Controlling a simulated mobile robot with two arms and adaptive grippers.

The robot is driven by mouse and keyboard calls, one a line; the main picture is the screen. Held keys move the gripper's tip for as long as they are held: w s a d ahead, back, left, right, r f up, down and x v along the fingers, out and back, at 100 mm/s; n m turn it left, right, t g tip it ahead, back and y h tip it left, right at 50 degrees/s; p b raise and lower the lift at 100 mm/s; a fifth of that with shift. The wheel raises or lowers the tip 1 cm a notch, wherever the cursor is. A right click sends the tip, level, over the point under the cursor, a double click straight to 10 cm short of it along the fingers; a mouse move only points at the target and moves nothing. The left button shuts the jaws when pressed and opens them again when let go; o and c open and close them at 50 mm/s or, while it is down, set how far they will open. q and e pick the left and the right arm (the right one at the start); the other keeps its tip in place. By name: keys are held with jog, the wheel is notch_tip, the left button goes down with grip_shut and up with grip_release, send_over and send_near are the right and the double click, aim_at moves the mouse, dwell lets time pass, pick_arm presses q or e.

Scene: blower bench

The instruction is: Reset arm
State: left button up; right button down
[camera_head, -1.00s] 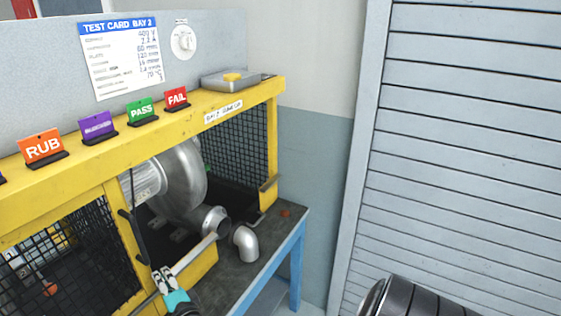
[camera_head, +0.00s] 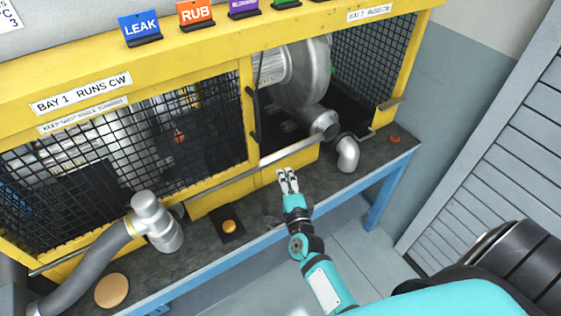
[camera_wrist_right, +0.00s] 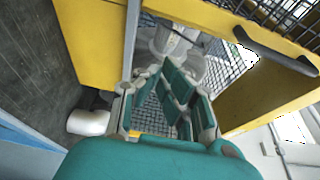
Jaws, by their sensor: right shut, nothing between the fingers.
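My right gripper (camera_head: 287,178) is shut and empty in the head view. It is in front of the yellow bench frame (camera_head: 230,195), just below the metal rail (camera_head: 283,156) at the open bay. In the right wrist view the gripper's fingers (camera_wrist_right: 172,95) fill the middle, with the bay and blower behind them. The teal right arm (camera_head: 320,280) reaches in from the lower right. My left gripper is not in view.
A blower (camera_head: 310,75) sits in the open bay. A metal elbow (camera_head: 347,153) stands on the bench to the right. A grey hose (camera_head: 85,265) with a metal fitting (camera_head: 157,222), a yellow button (camera_head: 229,226) and a tan disc (camera_head: 112,291) are to the left.

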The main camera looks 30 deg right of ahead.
jog(key=s+a+f+n+g+y, duration=0.2)
jog(key=s+a+n+g+y, duration=0.7)
jog(key=n, duration=0.7)
jog(key=s+d+n+g+h, duration=0.1)
jog(key=s+n+g+h, duration=0.15)
jog(key=s, duration=0.65)
jog(key=s+d+n+g+h, duration=0.2)
jog(key=s+n, duration=0.2)
jog(key=s, duration=0.5)
notch_tip(320, 180, down, 30)
jog(key=s+g+b, duration=0.2)
jog(key=b, duration=0.2)
pick_arm(q)
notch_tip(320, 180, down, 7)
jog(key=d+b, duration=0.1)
jog(key=b, duration=0.1)
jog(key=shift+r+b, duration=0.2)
jog(key=shift+b, duration=0.15)
pick_arm(e)
jog(key=s+d+f, duration=0.3)
jog(key=s+f, duration=1.3)
jog(key=f, duration=0.2)
jog(key=shift+f+n+g, duration=0.2)
jog(key=shift+n+g, duration=0.25)
